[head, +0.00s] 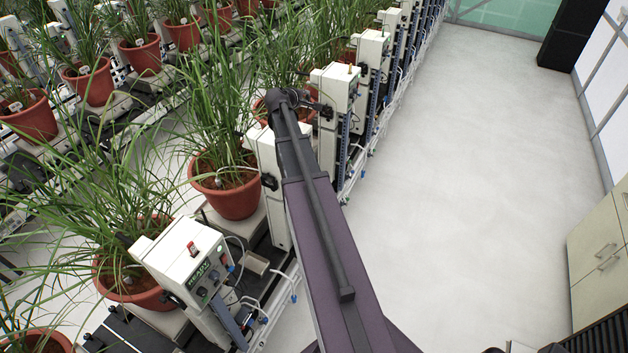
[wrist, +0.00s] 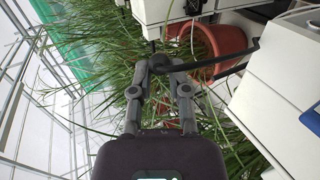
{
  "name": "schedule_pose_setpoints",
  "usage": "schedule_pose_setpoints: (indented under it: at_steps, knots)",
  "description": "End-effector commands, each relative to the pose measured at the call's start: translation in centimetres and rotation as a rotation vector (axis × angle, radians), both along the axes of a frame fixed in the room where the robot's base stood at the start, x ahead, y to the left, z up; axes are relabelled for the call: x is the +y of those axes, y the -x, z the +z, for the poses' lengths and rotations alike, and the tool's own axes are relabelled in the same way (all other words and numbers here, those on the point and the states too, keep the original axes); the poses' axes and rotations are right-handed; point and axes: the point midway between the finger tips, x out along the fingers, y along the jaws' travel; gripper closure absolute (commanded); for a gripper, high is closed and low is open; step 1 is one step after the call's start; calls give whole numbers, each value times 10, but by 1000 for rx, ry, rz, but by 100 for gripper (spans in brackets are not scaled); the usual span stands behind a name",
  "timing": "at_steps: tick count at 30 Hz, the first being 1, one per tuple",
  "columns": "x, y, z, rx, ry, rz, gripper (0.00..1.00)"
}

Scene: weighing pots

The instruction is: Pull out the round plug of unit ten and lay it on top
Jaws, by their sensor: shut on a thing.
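My gripper (wrist: 162,65) is shut on a dark round plug (wrist: 160,62) in the wrist view. A black cable (wrist: 236,68) runs from near the fingertips to the right, in front of a red-brown pot (wrist: 224,44) and white housings (wrist: 276,100). The fingers hide much of the plug. In the head view my gripper (head: 318,108) is small and dark, beside a white unit (head: 336,84) in the row. My arm covers part of the nearer unit (head: 268,150). I cannot read which unit is number ten.
Grass-filled pots (head: 228,190) stand along the left of the row. The nearest white unit (head: 186,252) has a small red item on its top. Tubes and rails edge the row. The pale floor (head: 470,180) to the right is clear, with cabinets (head: 600,250) beyond.

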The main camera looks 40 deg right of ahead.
Motion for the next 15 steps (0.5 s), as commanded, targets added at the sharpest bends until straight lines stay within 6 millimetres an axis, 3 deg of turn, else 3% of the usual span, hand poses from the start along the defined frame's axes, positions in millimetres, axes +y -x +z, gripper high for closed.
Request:
schedule_pose_setpoints:
  at_steps: [15]
  knots:
    - [33, -16, 3, 1, -1, 1, 100]
